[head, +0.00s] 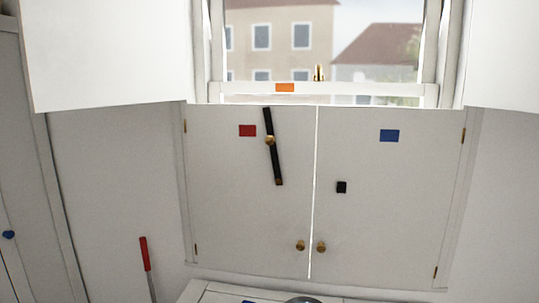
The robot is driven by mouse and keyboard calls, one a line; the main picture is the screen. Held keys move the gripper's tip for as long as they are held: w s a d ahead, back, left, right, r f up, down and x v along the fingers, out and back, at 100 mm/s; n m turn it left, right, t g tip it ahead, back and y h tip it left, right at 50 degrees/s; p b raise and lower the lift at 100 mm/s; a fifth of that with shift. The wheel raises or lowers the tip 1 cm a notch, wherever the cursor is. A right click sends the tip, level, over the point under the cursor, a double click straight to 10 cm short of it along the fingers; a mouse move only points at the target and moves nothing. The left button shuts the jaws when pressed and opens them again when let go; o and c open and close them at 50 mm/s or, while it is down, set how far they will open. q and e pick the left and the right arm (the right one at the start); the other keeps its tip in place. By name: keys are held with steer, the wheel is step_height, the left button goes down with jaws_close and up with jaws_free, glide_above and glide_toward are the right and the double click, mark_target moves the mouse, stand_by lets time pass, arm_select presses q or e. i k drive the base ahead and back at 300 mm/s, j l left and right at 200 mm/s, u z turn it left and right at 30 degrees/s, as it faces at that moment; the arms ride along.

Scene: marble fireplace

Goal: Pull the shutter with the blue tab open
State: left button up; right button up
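The right lower shutter (400,220) is a white panel with a blue tab (389,135) near its top. It looks shut, with a thin bright gap along its left edge. It has a brass knob (321,247) at its lower left and hinges on its right edge. A small black catch (341,187) sits on it. A black bar (274,160) on a brass pivot stands nearly upright on the left shutter, clear of the gap and of the catch. Neither of my grippers shows.
The left lower shutter (220,200) is shut, with a red tab (247,130) and a brass knob (300,245). Above is a window sash with an orange tab (285,87). White furniture (210,294) stands below, carrying a partly seen round object (303,300). A red-handled rod (144,255) stands left.

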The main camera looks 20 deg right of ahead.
mark_target(385, 176)
steer(key=z, duration=1.35)
